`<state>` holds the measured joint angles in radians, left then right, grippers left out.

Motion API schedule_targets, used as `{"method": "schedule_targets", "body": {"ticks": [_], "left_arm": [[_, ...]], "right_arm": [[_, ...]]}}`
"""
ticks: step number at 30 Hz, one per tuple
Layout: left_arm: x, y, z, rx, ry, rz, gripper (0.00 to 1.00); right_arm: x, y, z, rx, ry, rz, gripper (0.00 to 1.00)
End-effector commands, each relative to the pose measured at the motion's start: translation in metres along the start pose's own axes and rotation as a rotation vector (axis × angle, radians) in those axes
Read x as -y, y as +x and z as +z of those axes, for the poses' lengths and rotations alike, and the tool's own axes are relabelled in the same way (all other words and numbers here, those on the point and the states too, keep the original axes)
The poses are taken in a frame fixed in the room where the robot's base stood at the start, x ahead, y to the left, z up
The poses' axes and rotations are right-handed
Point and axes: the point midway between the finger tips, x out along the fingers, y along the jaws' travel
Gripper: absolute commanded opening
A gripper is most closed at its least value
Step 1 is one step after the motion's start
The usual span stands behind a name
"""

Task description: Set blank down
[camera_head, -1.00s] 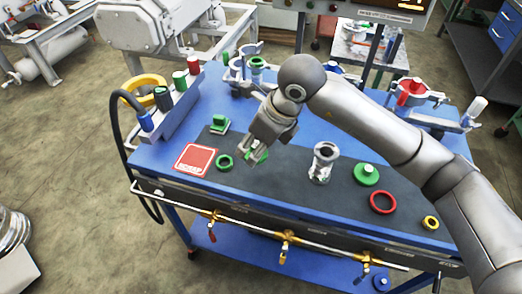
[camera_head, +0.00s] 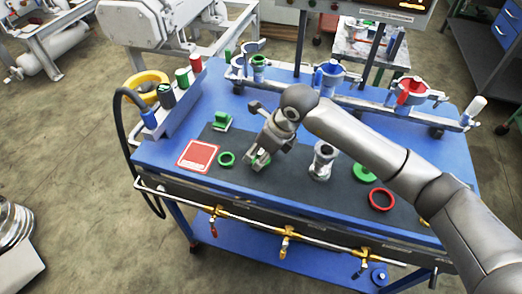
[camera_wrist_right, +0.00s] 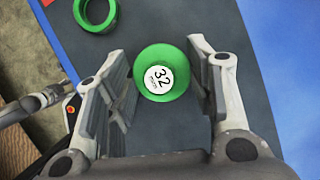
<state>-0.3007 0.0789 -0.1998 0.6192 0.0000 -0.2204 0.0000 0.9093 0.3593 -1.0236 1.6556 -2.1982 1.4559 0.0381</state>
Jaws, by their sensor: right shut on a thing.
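The blank is a round green piece with a white label reading 32 (camera_wrist_right: 162,77), seen between the fingers of my right gripper (camera_wrist_right: 161,88) in the right wrist view. In the head view my right gripper (camera_head: 258,161) points down over the dark mat (camera_head: 290,184), with a bit of green showing at its fingertips. It is shut on the blank. The fingers partly hide the blank in the head view, so I cannot tell whether it touches the mat. My left gripper is not in view.
A green ring (camera_head: 227,158) and a red square plate (camera_head: 199,156) lie left of the gripper. A metal cylinder (camera_head: 322,162), a green disc (camera_head: 364,172) and a red ring (camera_head: 382,199) are to the right. Clamps (camera_head: 330,76) stand along the back of the blue table.

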Motion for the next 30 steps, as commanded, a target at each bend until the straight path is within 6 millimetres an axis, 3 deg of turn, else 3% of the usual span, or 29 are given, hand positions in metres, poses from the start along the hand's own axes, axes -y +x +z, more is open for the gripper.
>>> {"method": "schedule_targets", "body": {"ticks": [1, 2, 7, 20, 30], "left_arm": [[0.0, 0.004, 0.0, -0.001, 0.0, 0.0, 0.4], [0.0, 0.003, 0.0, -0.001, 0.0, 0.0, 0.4], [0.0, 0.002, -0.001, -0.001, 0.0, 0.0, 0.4], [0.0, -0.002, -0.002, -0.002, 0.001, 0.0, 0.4], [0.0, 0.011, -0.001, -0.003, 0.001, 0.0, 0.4]], "right_arm": [[0.0, 0.003, -0.001, 0.0, 0.0, 0.0, 0.24], [0.0, 0.003, -0.001, 0.0, 0.0, 0.0, 0.51], [0.0, 0.002, -0.001, 0.0, 0.0, 0.0, 0.71], [0.001, -0.005, 0.001, 0.001, 0.0, -0.001, 0.71], [0.002, -0.073, 0.0, 0.003, -0.002, -0.005, 0.71]]}}
